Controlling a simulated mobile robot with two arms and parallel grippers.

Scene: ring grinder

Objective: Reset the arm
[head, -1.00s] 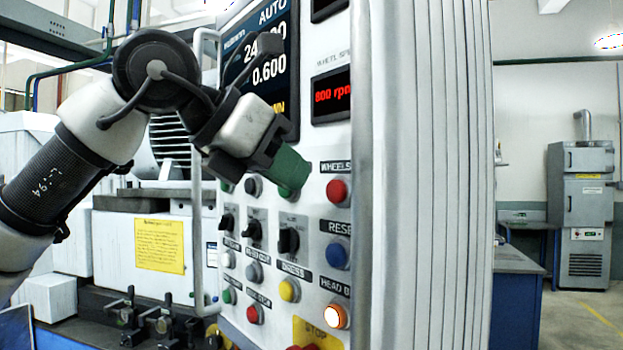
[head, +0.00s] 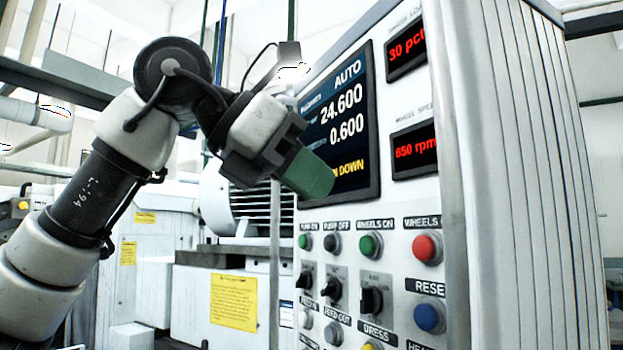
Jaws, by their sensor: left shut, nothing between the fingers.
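My left gripper (head: 308,174) comes in from the left with its green fingertips shut and empty. It is in front of the lower left part of the display screen (head: 338,122), apart from the buttons. The screen reads AUTO, 24.600 and 0.600, with a partly hidden yellow line ending in DOWN. The control panel (head: 400,260) carries a green wheels-on button (head: 370,245), a red button (head: 427,248) and a blue button (head: 429,317) labelled RESE, cut off. My right gripper is not in view.
Red readouts show 30 pct (head: 407,48) and 650 rpm (head: 415,147). Black selector knobs (head: 371,300) stick out below the buttons. A vertical rail (head: 275,265) stands left of the panel. The machine body with a yellow notice (head: 233,302) is behind my arm.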

